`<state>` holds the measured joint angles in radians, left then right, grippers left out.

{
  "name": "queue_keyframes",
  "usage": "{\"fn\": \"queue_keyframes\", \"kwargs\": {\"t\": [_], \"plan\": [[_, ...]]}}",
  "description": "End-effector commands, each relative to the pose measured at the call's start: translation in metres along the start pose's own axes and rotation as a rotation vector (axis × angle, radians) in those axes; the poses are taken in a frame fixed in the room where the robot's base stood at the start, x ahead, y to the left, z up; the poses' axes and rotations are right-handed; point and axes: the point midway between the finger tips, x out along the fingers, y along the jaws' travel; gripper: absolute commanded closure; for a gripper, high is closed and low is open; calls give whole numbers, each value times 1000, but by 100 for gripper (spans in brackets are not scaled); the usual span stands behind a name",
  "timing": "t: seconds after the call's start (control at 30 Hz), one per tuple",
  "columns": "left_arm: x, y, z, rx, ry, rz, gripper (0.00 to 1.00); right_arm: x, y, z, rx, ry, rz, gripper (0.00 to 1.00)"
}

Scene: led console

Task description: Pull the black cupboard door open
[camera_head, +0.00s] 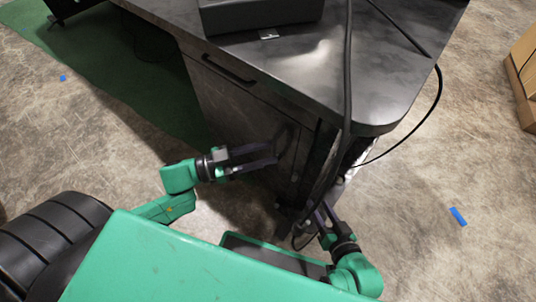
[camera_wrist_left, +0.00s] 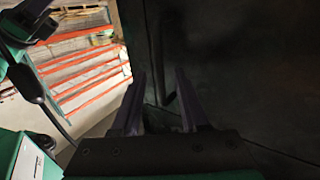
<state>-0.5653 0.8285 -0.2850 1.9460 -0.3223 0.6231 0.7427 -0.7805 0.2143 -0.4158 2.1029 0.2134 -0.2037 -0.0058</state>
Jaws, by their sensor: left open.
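The black cupboard door (camera_head: 250,122) is the dark front below the console top and looks shut. Its dark handle (camera_wrist_left: 163,55) is a slim upright bar in the left wrist view, ahead of my fingers. My left gripper (camera_head: 276,153) is open and close to the door near the handle. In the left wrist view my two left fingers (camera_wrist_left: 157,88) are apart, with the handle's lower end seen between their tips; I cannot tell whether they touch it. My right gripper (camera_head: 317,208) is by the console's right corner, its fingers seeming apart and empty.
A drawer handle (camera_head: 229,69) sits above the door. The console top (camera_head: 375,65) carries a dark box (camera_head: 262,12). Black cables (camera_head: 347,90) hang over the corner near my right gripper. Concrete floor (camera_head: 420,180) lies open at right; a cardboard box (camera_head: 524,75) stands at far right.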

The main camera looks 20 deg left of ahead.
Motion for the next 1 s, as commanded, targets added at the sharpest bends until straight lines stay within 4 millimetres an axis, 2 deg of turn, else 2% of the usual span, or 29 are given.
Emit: {"fn": "queue_keyframes", "kwargs": {"t": [0.1, 0.33, 0.37, 0.4, 0.47, 0.5, 1.0], "plan": [[12, 0, 0, 2, 1, 0, 56, 3, 2, 4, 2, 6, 0, 54], [14, 0, -1, 0, -1, 0, 56, 2, 2, 3, 2, 8, 0, 54], [13, 0, -1, 0, -1, 0, 60, 2, 2, 3, 2, 8, 0, 54], [13, 0, -1, 0, -1, 0, 75, 2, 2, 3, 2, 8, 0, 54], [13, 0, -1, 0, -1, 0, 98, 2, 2, 3, 2, 7, 0, 54], [13, 0, -1, 0, 0, 0, 100, 2, 2, 3, 2, 7, 0, 54], [13, 0, 0, 0, 0, 0, 100, 2, 2, 3, 2, 7, 1, 54]]}}
